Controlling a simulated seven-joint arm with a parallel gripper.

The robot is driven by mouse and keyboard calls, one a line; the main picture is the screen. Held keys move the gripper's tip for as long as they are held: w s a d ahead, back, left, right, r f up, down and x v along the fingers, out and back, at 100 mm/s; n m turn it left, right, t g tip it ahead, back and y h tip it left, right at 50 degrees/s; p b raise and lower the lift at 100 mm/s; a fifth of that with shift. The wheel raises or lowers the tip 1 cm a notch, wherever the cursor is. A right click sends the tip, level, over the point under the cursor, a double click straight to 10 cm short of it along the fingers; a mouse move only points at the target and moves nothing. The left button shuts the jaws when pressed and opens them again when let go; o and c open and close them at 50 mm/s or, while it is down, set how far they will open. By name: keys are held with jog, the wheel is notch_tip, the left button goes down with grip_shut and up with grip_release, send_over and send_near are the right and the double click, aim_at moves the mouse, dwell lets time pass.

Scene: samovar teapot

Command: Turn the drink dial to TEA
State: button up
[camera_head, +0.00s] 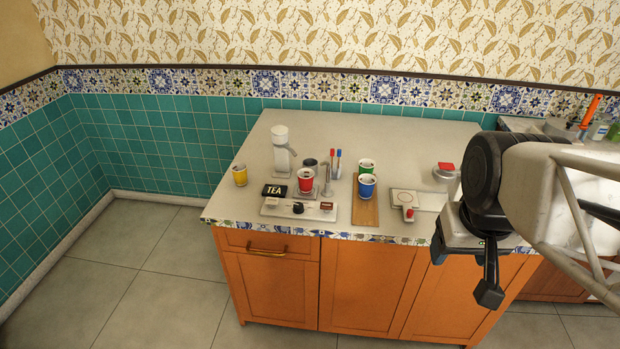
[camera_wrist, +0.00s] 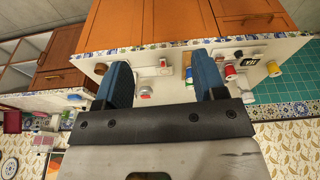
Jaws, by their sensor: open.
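The drink dial is a small black knob (camera_head: 298,208) on a pale panel (camera_head: 312,214) at the counter's front edge. A light label sits left of the knob and a brown one right of it; their words and the knob's exact pointing are too small to read. A black TEA sign (camera_head: 274,190) stands behind the panel's left part; it also shows in the wrist view (camera_wrist: 250,62). My gripper (camera_head: 489,294) hangs in front of the counter, well right of the dial. In the wrist view my gripper (camera_wrist: 162,85) has its blue fingers apart and empty.
A red cup (camera_head: 306,181) stands behind the panel near a metal spout (camera_head: 327,180). A white dispenser (camera_head: 281,148) and yellow cup (camera_head: 240,175) are left. A red-handled device (camera_head: 406,205) sits farther right.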

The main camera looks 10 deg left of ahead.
jog(key=w+a+n, duration=0.3)
jog(key=w+a, duration=0.2)
jog(key=w, duration=0.7)
jog(key=n+g, duration=0.3)
jog(key=n, duration=0.7)
send_over(298, 205)
jog(key=f, duration=2.2)
jog(key=shift+d, duration=0.4)
jog(key=shift+w+a+f, duration=0.1)
jog(key=shift+a+f, duration=0.25)
jog(key=shift+f, duration=3.9)
